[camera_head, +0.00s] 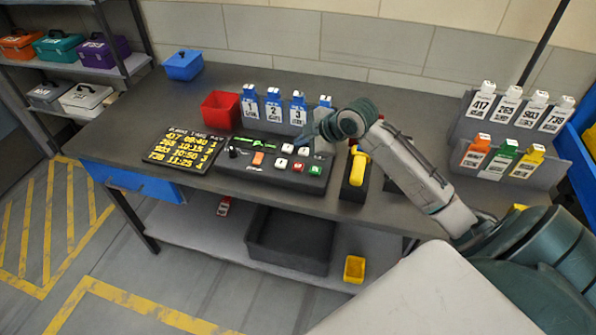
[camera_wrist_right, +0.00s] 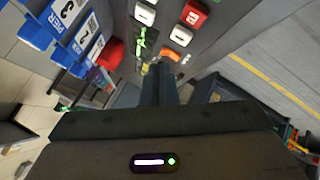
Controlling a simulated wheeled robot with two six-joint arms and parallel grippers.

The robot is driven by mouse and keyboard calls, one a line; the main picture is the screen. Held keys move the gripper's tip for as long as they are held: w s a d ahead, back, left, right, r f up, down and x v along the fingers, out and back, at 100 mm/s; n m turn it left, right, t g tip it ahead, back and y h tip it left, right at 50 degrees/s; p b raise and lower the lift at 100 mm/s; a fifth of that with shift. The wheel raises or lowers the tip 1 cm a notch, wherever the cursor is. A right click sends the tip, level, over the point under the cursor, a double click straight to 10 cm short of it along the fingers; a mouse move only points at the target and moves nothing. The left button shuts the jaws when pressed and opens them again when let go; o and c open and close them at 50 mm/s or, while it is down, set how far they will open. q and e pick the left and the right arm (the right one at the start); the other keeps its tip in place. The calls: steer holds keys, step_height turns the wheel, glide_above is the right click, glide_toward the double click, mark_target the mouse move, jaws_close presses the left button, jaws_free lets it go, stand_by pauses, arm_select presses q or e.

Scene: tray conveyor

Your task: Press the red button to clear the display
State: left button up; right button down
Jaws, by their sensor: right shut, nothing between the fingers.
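The red button (camera_head: 298,167) is on the dark control panel (camera_head: 230,164), in the front row between a white and a green button. It also shows at the top of the right wrist view (camera_wrist_right: 195,14). The display (camera_head: 185,148) left of the panel is black and lit with several lines of yellow text. My right gripper (camera_head: 308,138) is above the back of the panel, behind the red button and apart from it. In the right wrist view its fingers (camera_wrist_right: 157,72) are shut and empty, pointing toward the panel. My left gripper is out of view.
An orange button (camera_head: 258,158) and several white buttons are near the red one. A red bin (camera_head: 221,109) and blue pier tags (camera_head: 273,105) stand behind the panel. A yellow-handled device (camera_head: 358,167) stands to its right. Tag racks (camera_head: 513,135) are at the far right.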

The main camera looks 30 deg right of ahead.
mark_target(302, 167)
step_height(302, 167, down, 4)
steer(key=shift+r+b, duration=0.25)
steer(key=shift+b, duration=0.9)
steer(key=shift+f, duration=0.75)
steer(key=shift+f+b, duration=0.25)
steer(key=shift+b, duration=0.1)
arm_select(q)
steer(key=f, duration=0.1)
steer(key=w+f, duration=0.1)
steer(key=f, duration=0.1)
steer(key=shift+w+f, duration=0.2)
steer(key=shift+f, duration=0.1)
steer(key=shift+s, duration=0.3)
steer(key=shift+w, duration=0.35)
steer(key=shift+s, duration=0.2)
arm_select(e)
steer(key=shift+f, duration=0.1)
steer(key=shift+f, duration=0.3)
